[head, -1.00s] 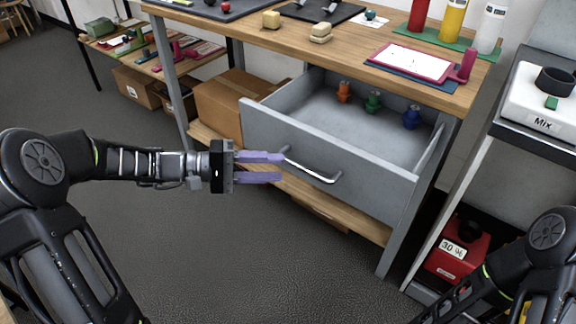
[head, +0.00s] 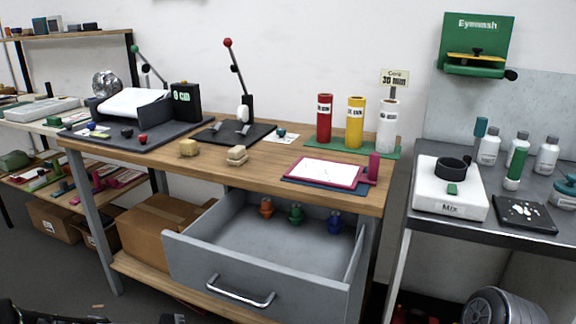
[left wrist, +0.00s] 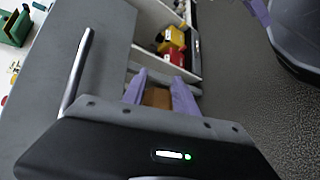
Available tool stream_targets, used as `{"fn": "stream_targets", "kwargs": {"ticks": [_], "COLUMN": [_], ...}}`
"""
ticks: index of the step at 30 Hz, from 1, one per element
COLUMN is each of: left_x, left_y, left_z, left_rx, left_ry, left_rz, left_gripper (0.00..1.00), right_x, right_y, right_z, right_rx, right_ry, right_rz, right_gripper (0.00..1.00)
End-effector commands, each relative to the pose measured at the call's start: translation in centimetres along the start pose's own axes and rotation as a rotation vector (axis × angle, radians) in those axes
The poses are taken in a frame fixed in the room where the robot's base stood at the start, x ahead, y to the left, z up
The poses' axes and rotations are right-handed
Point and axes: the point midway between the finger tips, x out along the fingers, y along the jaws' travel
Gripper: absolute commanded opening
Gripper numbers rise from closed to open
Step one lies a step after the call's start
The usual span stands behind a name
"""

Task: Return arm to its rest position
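The grey drawer (head: 300,290) under the wooden bench stands open, with its metal handle (head: 240,292) on the front. An orange, a green and a blue small item (head: 334,223) stand inside at the back. A lavender piece (left wrist: 258,10) at the top edge looks like part of my right gripper, mostly cut off.
The bench (head: 270,165) holds a pink-framed board (head: 325,172), red, yellow and white cylinders, and two tan blocks. A side table (head: 500,225) at right carries a mixer and bottles. Cardboard boxes (head: 160,225) sit below the bench. The open drawer juts into the floor space.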

Motion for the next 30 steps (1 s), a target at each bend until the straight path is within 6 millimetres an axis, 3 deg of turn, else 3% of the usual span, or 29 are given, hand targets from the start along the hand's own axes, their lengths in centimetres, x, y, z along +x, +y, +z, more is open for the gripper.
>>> {"fn": "stream_targets", "kwargs": {"ticks": [3,9,12,15,21,23,30], "left_x": [4.3,8.9,9.9,10.9,13.3,12.1,9.6], "left_y": [-7.6,-21.7,-25.9,-28.4,-30.3,-27.5,-21.8], "left_z": [2.2,7.3,8.9,10.3,13.4,13.7,15.4], "left_rx": [-0.062,-0.003,0.101,0.208,0.411,0.41,0.406], "left_ry": [-0.037,-0.048,-0.028,-0.008,0.017,0.03,0.031], "left_rz": [-0.218,-0.644,-0.77,-0.829,-0.817,-0.814,-0.814], "left_gripper": [0.34,0.34,0.34,0.34,0.34,0.34,0.34], "right_x": [0.0,0.0,0.0,0.0,0.0,-2.7,-8.8], "right_y": [0.0,0.0,0.0,0.0,0.0,-1.0,-3.4], "right_z": [0.0,0.0,0.0,0.0,0.0,0.0,-0.1], "right_rx": [0.0,0.0,0.0,0.0,0.0,0.001,0.002], "right_ry": [0.0,0.0,0.0,0.0,0.0,-0.001,0.0], "right_rz": [0.0,0.0,0.0,0.0,0.0,0.0,-0.001], "right_gripper": [0.77,0.77,0.77,0.77,0.77,0.77,0.77]}}
